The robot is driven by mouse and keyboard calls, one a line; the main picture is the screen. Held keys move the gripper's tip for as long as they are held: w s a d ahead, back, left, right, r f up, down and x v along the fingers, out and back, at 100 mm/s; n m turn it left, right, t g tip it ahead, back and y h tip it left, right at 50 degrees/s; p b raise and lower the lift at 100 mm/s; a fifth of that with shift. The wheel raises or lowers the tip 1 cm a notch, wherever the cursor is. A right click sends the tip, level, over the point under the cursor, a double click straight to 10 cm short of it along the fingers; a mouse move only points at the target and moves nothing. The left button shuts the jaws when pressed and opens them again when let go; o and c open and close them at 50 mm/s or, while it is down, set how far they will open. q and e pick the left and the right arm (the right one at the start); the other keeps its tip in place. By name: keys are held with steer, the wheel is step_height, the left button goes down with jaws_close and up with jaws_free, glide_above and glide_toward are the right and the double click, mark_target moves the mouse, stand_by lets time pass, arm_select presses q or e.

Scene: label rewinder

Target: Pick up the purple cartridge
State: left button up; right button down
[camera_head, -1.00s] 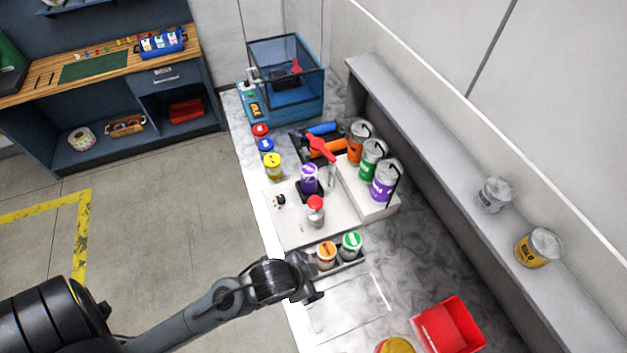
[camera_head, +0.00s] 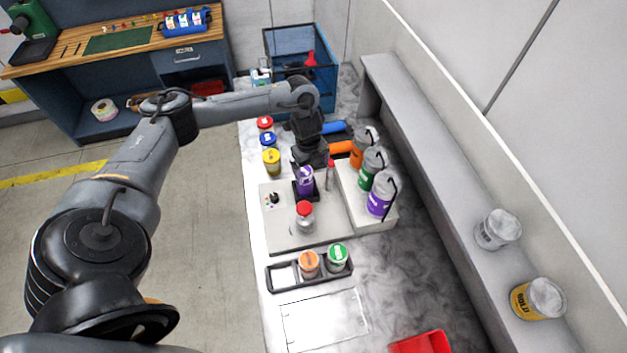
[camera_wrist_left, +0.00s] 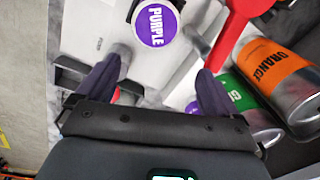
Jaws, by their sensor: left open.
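The purple cartridge (camera_head: 305,183) stands upright in a dark holder on the light machine plate. In the left wrist view its round purple lid (camera_wrist_left: 157,24), marked "PURPLE", lies just beyond the fingertips, between their lines. My left gripper (camera_head: 310,158) is right at the cartridge's top in the head view and hides part of it. In the left wrist view the left gripper (camera_wrist_left: 160,72) has its two fingers apart with nothing between them. I cannot tell the exact height gap. My right gripper is not in view.
A red lever (camera_wrist_left: 238,28) stands close to the right finger. Orange (camera_head: 357,150), green (camera_head: 369,172) and purple (camera_head: 380,198) cans stand on a white block to the right. A red-capped bottle (camera_head: 303,217) is in front. A tray (camera_head: 283,275) holds orange and green cartridges.

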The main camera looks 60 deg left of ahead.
mark_target(304, 171)
arm_select(q)
steer(key=a, duration=0.1)
steer(key=a+r, duration=0.1)
steer(key=a, duration=0.1)
steer(key=shift+s+a+r+n+g, duration=0.25)
steer(key=shift+s+a+n+g, duration=0.05)
steer(key=shift+s+g, duration=0.1)
step_height(304, 171, down, 4)
steer(key=shift+s+a+f+b, duration=0.1)
steer(key=shift+s+b, duration=0.05)
steer(key=shift+b, duration=1.05)
steer(key=shift+w+d+f+b, duration=0.15)
steer(key=shift+f+b, duration=0.15)
steer(key=shift+f, duration=0.75)
steer(key=shift+w+d+f+b, duration=0.1)
steer(key=shift+f+b, duration=0.2)
steer(key=shift+f, duration=1.6)
jaws_close()
